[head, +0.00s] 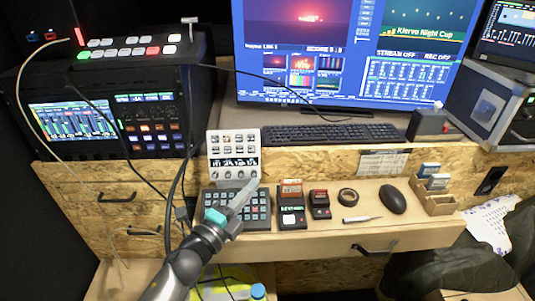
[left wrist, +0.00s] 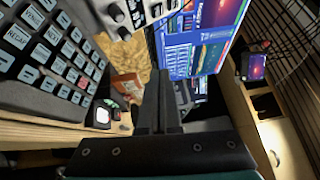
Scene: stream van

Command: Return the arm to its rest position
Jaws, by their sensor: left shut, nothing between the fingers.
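My left arm (head: 180,268) comes in from the bottom left of the head view and reaches up over the desk. Its gripper (head: 250,184) is shut and empty, with the tips over the lower edge of the white button panel (head: 232,143) and the body in front of the dark keypad (head: 262,212). I cannot tell whether it touches either one. In the left wrist view the closed fingers (left wrist: 160,78) point away from the camera, with the keypad (left wrist: 45,60) at the left. My right gripper is in neither view.
A keyboard (head: 331,134) and a big monitor (head: 350,60) stand behind. A mixer rack (head: 110,115) with loose cables stands at the left.

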